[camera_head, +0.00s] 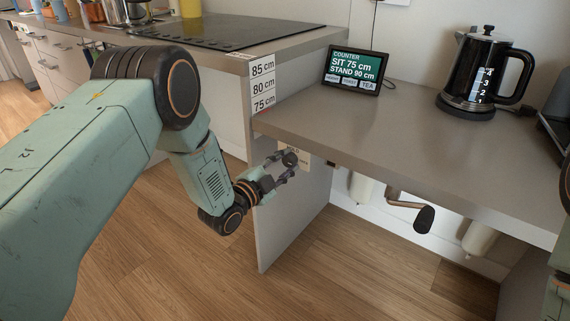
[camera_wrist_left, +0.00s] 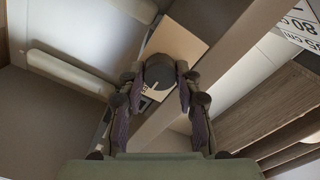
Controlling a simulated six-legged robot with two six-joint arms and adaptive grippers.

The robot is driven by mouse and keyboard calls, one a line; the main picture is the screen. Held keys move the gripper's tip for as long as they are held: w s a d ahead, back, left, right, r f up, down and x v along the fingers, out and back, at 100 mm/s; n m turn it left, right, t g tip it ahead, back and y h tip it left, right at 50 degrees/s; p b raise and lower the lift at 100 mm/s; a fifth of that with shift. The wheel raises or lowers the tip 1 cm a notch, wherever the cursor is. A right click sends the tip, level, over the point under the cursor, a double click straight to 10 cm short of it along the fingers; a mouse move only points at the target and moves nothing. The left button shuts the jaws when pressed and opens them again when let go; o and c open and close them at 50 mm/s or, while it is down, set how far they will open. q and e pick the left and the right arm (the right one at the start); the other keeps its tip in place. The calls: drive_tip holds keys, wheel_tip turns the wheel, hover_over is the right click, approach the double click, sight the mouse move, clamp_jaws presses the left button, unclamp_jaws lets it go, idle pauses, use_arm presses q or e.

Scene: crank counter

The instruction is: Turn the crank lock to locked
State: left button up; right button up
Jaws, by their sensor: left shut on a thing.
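The crank lock (camera_head: 290,159) is a small dark round knob in front of a beige plate (camera_head: 304,157), under the counter's left front corner. My left gripper (camera_head: 284,167) is at the knob, with a finger on each side. In the left wrist view the knob (camera_wrist_left: 160,72) sits between the fingertips of my left gripper (camera_wrist_left: 158,84), which is shut on it. The plate (camera_wrist_left: 178,42) shows behind it. The fingers hide part of the knob and its markings, so I cannot tell which position it points to. My right gripper is out of view.
The counter (camera_head: 390,130) overhangs the lock. A crank handle (camera_head: 424,218) hangs under its front edge, right of the lock. A kettle (camera_head: 478,75) and a display (camera_head: 355,69) stand on top. A side panel (camera_head: 285,220) stands below the left end.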

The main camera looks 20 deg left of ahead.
use_arm(q)
drive_tip(key=c, duration=0.3)
drive_tip(key=shift+c, duration=0.2)
drive_tip(key=n+p, duration=0.1)
drive_tip(key=n, duration=0.3)
drive_tip(key=shift+p, duration=0.3)
drive_tip(key=n+p, duration=0.1)
drive_tip(key=n, duration=0.3)
drive_tip(key=shift+n, duration=0.3)
drive_tip(key=n+p, duration=0.1)
drive_tip(key=n, duration=0.3)
drive_tip(key=shift+n, duration=0.3)
drive_tip(key=shift+a+n, duration=0.1)
drive_tip(key=shift+n, duration=2.2)
drive_tip(key=o, duration=1.2)
drive_tip(key=shift+c, duration=0.2)
